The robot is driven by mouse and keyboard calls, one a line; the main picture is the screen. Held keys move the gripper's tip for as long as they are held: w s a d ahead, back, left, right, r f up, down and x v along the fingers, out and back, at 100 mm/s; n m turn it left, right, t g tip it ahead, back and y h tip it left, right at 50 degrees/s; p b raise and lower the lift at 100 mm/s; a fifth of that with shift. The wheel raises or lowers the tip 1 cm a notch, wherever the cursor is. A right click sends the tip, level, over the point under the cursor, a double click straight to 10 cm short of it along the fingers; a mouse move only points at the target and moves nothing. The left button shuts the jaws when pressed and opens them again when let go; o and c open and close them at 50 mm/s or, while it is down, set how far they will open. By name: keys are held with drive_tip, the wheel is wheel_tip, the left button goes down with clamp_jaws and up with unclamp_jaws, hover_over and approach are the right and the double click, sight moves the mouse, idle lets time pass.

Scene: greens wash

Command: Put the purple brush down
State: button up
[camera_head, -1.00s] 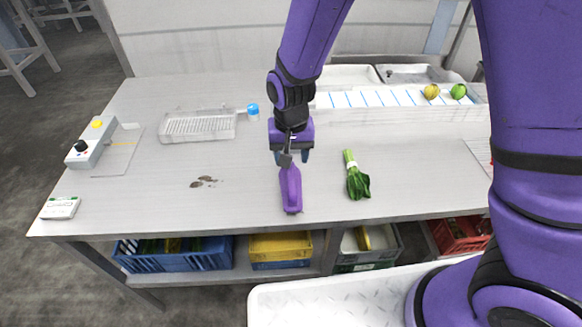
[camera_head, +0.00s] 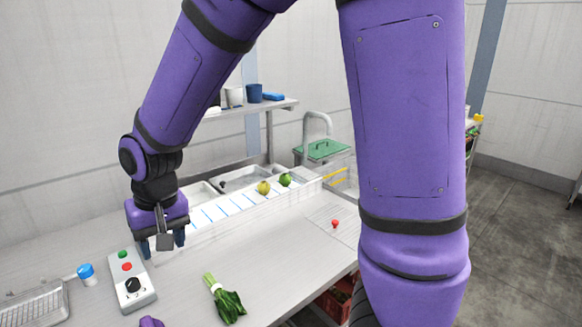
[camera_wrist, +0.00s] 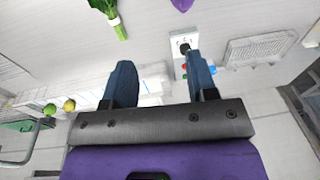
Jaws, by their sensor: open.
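The purple brush (camera_head: 151,322) lies on the table at the bottom edge of the head view, where only its end shows. A small purple part of it (camera_wrist: 181,4) also shows at the top edge of the wrist view. My gripper (camera_head: 163,243) is open and empty, above the table and apart from the brush, farther back from me. In the wrist view its two dark fingers (camera_wrist: 159,68) stand wide apart with nothing between them.
A control box (camera_head: 133,285) with green and red buttons stands near my gripper. A blue-capped container (camera_head: 86,274) and wire tray (camera_head: 40,305) are left. Leafy greens (camera_head: 225,300) lie right of the brush. Behind is a blue-striped strip (camera_head: 215,212) with fruit (camera_head: 264,187).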

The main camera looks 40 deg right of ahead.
drive_tip(key=s+d+r+t+h, duration=0.1)
drive_tip(key=s+d+r+t, duration=0.3)
drive_tip(key=s+d+r, duration=1.2)
drive_tip(key=shift+s+d, duration=0.55)
drive_tip(key=shift+s, duration=0.15)
drive_tip(key=shift+o, duration=0.4)
